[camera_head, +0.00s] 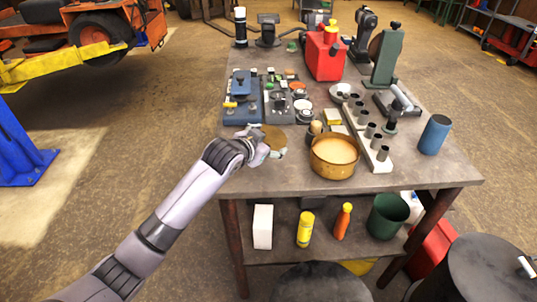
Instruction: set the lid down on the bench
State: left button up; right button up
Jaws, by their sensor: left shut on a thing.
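My left gripper (268,149) is over the bench's front left part, shut on a brownish round lid (274,136). The lid is partly hidden by the gripper. I cannot tell whether it touches the bench top or is a little above it. The grey bench (300,181) fills the middle of the view. An open brass-coloured pot (334,166) with pale contents stands on it, right of the gripper. My right gripper is not in view.
Blue and grey trays (241,110) of small parts lie behind the gripper. A holder with several grey sockets (373,143), a red can (325,58) and a blue cylinder (435,134) also stand on the bench. The front left bench corner is bare.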

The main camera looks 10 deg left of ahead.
aim_at(268, 167)
pick_arm(q)
jog(key=shift+f, duration=3.2)
jog(key=shift+f, duration=0.15)
jog(key=o, duration=1.2)
jog(key=shift+s+r, duration=0.1)
jog(key=shift+r, duration=0.1)
jog(key=v, duration=1.1)
jog(key=shift+s+a+r, duration=0.1)
jog(key=shift+s+r, duration=0.15)
jog(key=shift+s, duration=0.05)
